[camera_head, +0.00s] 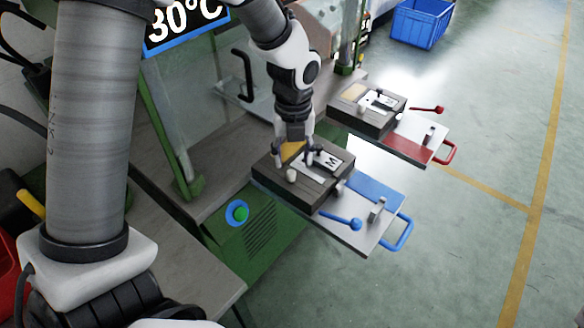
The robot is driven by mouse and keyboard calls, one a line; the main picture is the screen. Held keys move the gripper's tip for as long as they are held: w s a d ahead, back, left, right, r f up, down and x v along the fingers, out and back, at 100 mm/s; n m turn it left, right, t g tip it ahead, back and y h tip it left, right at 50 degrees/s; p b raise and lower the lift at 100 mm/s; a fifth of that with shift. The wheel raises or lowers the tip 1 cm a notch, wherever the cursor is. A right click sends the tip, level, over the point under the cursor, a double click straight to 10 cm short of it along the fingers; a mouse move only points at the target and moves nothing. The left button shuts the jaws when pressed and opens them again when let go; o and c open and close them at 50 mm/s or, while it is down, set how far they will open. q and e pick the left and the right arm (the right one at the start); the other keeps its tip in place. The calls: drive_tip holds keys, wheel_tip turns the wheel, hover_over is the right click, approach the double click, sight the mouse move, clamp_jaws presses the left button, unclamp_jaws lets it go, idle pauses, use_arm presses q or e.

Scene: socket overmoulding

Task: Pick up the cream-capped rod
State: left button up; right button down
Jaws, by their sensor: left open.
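My left gripper (296,152) points down over the dark mould block (323,195) of the nearer, blue-handled fixture. Its fingers are apart, and I see nothing held between them. A small cream-topped upright piece (291,174), which looks like the cream-capped rod, stands at the near left side of this block. It is just below and slightly left of the fingers, and they look apart from it. Its lower part is hard to make out. My right gripper is not in view.
The nearer fixture has a blue ball lever (347,222), a blue handle (398,232) and a metal post (376,209). A similar red-handled fixture (405,140) stands behind. A green button (238,213) is on the green housing. A blue crate (421,22) and open floor lie beyond.

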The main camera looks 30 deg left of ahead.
sight(291, 172)
use_arm(q)
drive_tip(key=shift+s+f, duration=0.25)
drive_tip(key=shift+f, duration=0.35)
drive_tip(key=shift+s+f, duration=0.25)
drive_tip(key=shift+f, duration=0.35)
drive_tip(key=f, duration=0.2)
drive_tip(key=w+f, duration=0.1)
drive_tip(key=shift+w+a+f, duration=0.1)
drive_tip(key=shift+a+f, duration=0.1)
drive_tip(key=shift+a, duration=0.15)
drive_tip(key=shift+d+r, duration=0.1)
drive_tip(key=shift+r, duration=0.05)
drive_tip(key=shift+s+d+r, duration=0.1)
drive_tip(key=shift+s+r, duration=0.05)
drive_tip(key=shift+s, duration=0.15)
drive_tip(key=shift+c, duration=1)
clamp_jaws()
